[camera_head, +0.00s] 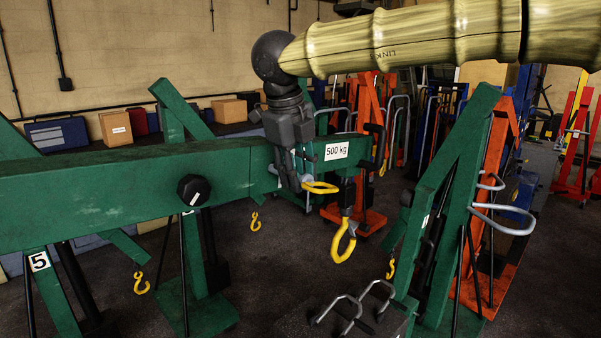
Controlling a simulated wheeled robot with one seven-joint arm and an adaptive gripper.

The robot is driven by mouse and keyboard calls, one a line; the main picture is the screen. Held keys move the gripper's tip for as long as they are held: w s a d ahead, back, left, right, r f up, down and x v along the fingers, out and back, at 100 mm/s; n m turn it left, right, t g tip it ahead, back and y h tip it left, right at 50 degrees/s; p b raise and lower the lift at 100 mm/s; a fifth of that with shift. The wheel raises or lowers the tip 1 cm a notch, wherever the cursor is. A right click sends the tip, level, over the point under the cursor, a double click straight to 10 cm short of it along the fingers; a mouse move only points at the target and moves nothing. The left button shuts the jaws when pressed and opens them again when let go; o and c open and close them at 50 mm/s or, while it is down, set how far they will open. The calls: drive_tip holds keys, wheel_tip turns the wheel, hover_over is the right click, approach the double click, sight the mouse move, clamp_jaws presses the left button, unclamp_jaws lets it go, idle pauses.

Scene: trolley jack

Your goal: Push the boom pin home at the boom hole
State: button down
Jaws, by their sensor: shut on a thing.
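The green boom (120,190) runs across the left half of the picture, and its narrower end carries a "500 kg" label (336,151). My gripper (291,180) points down in front of the boom, just left of that label. It is shut on a yellow looped piece, seemingly the handle of the boom pin (322,188), which shows on both sides of the fingers. The pin's shaft and the boom hole are hidden behind my gripper, so I cannot tell how deep the pin sits.
A black knob (193,190) sticks out of the boom's side. A yellow hook (343,242) hangs below the boom's end. Green uprights (450,170) and orange frames (490,200) with grey handles stand at the right. Boxes (115,127) line the back wall.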

drive_tip(key=shift+w+a, duration=2.05)
idle(1.0)
drive_tip(key=c, duration=1.1)
unclamp_jaws()
drive_tip(key=shift+o, duration=0.2)
drive_tip(key=v, duration=1.2)
drive_tip(key=shift+d, duration=0.1)
drive_tip(key=shift+c, duration=0.3)
